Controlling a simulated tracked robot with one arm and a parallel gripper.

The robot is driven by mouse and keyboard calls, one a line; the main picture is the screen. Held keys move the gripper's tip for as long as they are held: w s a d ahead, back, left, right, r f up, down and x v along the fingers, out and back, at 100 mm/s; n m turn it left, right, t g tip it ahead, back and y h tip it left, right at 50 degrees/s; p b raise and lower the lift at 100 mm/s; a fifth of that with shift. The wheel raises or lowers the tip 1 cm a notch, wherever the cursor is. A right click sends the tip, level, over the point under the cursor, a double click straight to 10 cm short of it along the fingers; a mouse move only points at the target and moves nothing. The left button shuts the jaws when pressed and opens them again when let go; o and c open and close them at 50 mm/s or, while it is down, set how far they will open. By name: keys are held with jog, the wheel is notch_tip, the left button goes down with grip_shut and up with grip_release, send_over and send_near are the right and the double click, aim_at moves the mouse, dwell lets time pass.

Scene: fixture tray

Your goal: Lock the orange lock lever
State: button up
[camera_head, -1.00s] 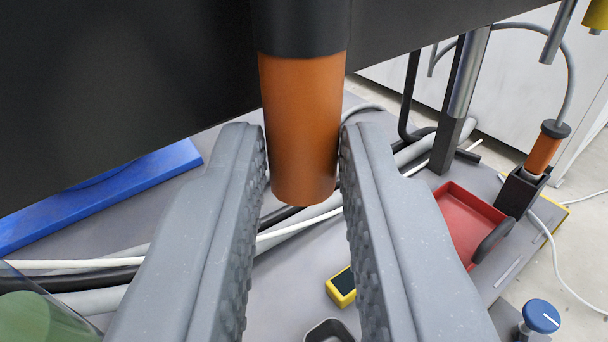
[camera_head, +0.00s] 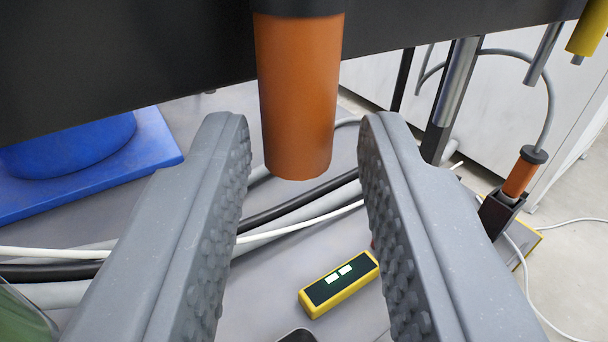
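The orange lock lever (camera_head: 297,100) hangs down as a cylinder from a black collar on the dark panel (camera_head: 130,50) at the top. My gripper (camera_head: 305,125) is open, with one grey studded finger on each side of the lever. A gap shows between the lever and each finger, wider on the right. The lever's lower end lies between the fingertips in the picture; how deep it sits between them I cannot tell.
A yellow device with a lit screen (camera_head: 338,284) lies on the grey table below. Cables (camera_head: 300,210) cross behind the fingers. A blue base (camera_head: 90,165) stands left. An orange-handled tool (camera_head: 522,172) sits in a black holder at right.

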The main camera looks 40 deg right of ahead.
jog(key=shift+r, duration=0.1)
jog(key=shift+s+a, duration=0.2)
jog(key=shift+a, duration=0.05)
jog(key=v, duration=1.3)
jog(key=shift+s+f, duration=0.15)
jog(key=shift+f, duration=0.05)
